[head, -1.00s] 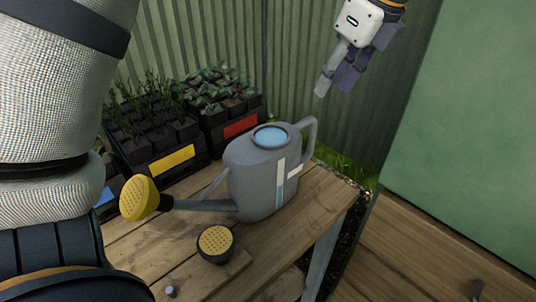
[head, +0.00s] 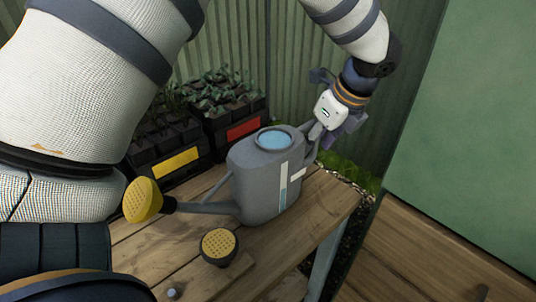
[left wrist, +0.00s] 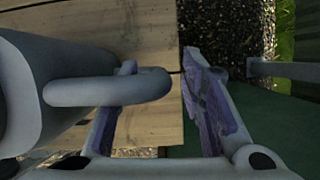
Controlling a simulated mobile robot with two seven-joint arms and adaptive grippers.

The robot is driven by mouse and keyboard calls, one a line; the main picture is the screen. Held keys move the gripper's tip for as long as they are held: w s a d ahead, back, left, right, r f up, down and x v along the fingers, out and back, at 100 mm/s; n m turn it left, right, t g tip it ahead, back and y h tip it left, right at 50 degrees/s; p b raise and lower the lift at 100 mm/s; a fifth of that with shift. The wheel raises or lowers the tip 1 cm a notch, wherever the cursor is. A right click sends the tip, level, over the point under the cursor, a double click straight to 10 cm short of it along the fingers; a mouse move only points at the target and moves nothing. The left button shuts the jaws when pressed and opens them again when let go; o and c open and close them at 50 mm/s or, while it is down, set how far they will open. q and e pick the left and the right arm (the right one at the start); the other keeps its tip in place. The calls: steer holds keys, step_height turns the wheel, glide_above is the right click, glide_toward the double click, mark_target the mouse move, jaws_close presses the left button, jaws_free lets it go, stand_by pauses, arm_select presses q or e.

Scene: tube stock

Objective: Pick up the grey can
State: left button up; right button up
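The grey can (head: 258,183) is a watering can standing upright on a wooden bench, with blue water in its top opening and a yellow-faced rose (head: 143,200) on its spout at the left. My left gripper (head: 318,140) is at the can's handle, on the right side of the can. In the left wrist view the gripper (left wrist: 165,95) has its purple fingers wide apart. The handle (left wrist: 105,90) reaches across the left finger into the gap, with space left to the right finger. The can's body (left wrist: 22,95) is at the left edge there. My right gripper is not in view.
A loose yellow-faced rose (head: 219,247) lies on the bench (head: 295,240) in front of the can. Seedling trays with a yellow label (head: 174,162) and a red label (head: 242,129) stand behind. A green panel (head: 470,130) rises at the right. Corrugated metal wall is at the back.

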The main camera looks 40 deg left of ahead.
arm_select(q)
jaws_close()
steer(key=shift+r, duration=0.1)
